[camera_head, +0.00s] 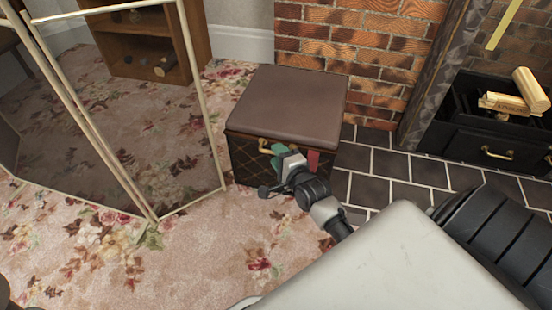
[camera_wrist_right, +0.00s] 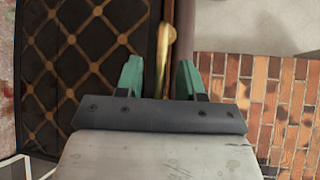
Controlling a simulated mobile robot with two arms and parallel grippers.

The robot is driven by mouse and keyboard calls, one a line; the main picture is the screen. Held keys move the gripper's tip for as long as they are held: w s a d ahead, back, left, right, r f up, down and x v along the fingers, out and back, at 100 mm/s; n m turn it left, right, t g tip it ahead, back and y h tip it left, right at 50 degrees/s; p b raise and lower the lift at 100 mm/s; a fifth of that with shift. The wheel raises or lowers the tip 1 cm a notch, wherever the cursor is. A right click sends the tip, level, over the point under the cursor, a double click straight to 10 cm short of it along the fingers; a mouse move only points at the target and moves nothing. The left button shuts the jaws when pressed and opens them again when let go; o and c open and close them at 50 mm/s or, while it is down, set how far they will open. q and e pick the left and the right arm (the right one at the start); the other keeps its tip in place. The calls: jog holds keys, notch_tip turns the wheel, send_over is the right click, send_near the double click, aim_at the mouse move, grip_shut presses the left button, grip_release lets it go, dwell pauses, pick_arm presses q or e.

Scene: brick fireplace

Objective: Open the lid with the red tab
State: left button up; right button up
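A box with a brown padded lid (camera_head: 290,105) and a dark, diamond-patterned front (camera_head: 245,160) stands on the floor by the brick wall. The lid lies flat and closed. A red tab (camera_head: 313,160) hangs at the front, right of my right gripper (camera_head: 275,156). A brass handle (camera_head: 290,148) is on the upper front, partly hidden by the gripper. In the right wrist view, my gripper's green fingers (camera_wrist_right: 159,76) are open, with the brass handle (camera_wrist_right: 166,50) seen in the gap between them. I cannot tell whether they touch it. My left gripper is out of view.
A fireplace with a dark grate drawer (camera_head: 470,145) and logs (camera_head: 530,90) is at the right. Dark tiles (camera_head: 385,190) adjoin the box; flowered carpet (camera_head: 215,250) is clear in front.

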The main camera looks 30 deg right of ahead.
jog(key=shift+w, duration=0.75)
jog(key=shift+c, duration=0.5)
jog(key=shift+f, duration=0.1)
grip_shut()
